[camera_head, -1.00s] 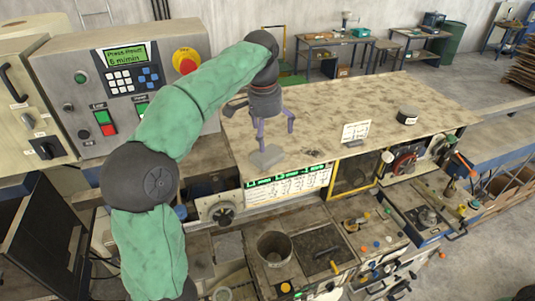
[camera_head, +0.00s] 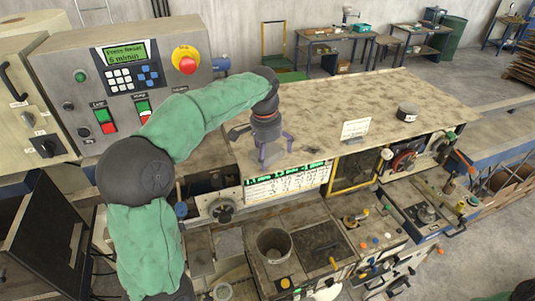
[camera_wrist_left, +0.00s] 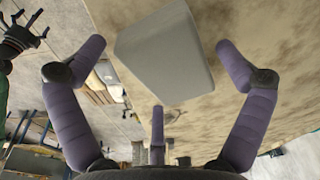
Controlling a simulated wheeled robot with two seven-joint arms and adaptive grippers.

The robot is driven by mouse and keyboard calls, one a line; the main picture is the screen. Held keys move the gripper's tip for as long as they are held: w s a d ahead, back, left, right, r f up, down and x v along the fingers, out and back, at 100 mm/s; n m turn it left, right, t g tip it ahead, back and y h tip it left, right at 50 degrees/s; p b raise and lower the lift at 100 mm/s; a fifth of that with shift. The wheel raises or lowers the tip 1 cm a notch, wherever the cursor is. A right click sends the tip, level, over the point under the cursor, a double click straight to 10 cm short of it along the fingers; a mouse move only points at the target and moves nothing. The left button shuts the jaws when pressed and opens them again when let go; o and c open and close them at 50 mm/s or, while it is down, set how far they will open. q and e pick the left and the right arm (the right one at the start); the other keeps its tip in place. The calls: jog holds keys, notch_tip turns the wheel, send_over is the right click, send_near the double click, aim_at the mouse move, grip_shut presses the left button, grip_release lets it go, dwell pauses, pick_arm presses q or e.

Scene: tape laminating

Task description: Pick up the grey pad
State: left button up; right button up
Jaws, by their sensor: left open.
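The grey pad (camera_head: 272,153) lies on the worn beige worktop near its front edge in the head view, partly hidden by my left gripper. My left gripper (camera_head: 275,147) points down right above the pad, its purple fingers spread around it. In the left wrist view the pad (camera_wrist_left: 165,52) is a plain grey slab between the open fingertips of my left gripper (camera_wrist_left: 135,45). I see no clear contact between fingers and pad. A dark hand, likely my right gripper (camera_wrist_left: 20,38), shows at the left edge of the wrist view, too small to read its jaws.
A control panel (camera_head: 125,85) stands at the left. A metal bucket (camera_head: 274,244) sits lower in front. The worktop's middle is clear.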

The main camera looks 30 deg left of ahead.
aim_at(272, 153)
pick_arm(q)
jog(key=c, duration=1)
jog(key=shift+c, duration=0.3)
jog(key=shift+r, duration=0.1)
jog(key=shift+r, duration=0.5)
notch_tip(272, 153, up, 3)
jog(key=shift+s+d+f+b, duration=0.1)
jog(key=shift+d+f+b, duration=0.1)
jog(key=shift+b, duration=0.3)
jog(key=s+d+r+b, duration=0.2)
jog(key=s+d+r, duration=0.7)
jog(key=s, duration=0.1)
jog(key=shift+r, duration=0.15)
